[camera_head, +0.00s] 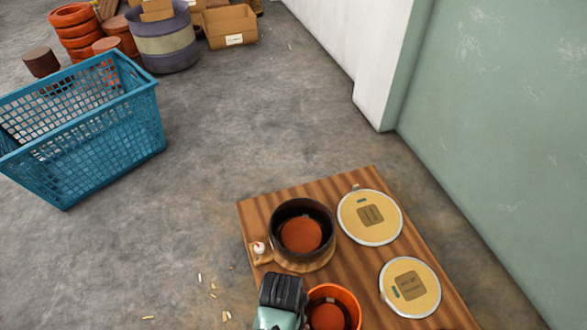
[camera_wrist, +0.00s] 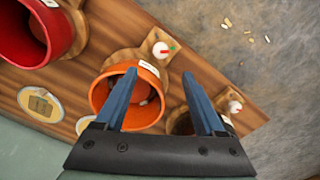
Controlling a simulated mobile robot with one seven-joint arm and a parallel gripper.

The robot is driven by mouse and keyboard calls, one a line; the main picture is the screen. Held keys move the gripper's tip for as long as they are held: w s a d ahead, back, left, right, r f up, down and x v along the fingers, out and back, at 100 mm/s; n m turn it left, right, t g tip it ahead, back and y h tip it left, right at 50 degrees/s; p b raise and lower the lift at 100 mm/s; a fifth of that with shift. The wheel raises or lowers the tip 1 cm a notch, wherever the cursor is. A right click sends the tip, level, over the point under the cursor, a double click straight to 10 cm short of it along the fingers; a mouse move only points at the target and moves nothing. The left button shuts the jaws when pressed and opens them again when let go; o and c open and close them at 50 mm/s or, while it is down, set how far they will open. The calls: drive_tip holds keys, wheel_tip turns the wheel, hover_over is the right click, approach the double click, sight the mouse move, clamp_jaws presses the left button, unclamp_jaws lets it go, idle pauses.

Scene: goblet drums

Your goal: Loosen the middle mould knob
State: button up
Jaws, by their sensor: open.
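The middle mould (camera_wrist: 153,83) is an orange open cup on a wooden base in the wrist view; part of its rim shows in the head view (camera_head: 346,294). The fingers do not appear to touch the knob. In the head view my gripper (camera_head: 283,292) hides that knob.
A red mould (camera_wrist: 40,38) stands left and a dark mould (camera_head: 303,208) right in the wrist view. The dark mould's knob (camera_wrist: 234,107) is near my right finger. Round drumheads (camera_head: 370,235) lie on the wooden table (camera_head: 350,262). A blue basket (camera_head: 140,125) stands on the floor.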

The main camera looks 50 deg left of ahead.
wheel_tip(320, 180, down, 12)
drive_tip(key=b, duration=0.8)
drive_tip(key=shift+f, duration=0.2)
clamp_jaws()
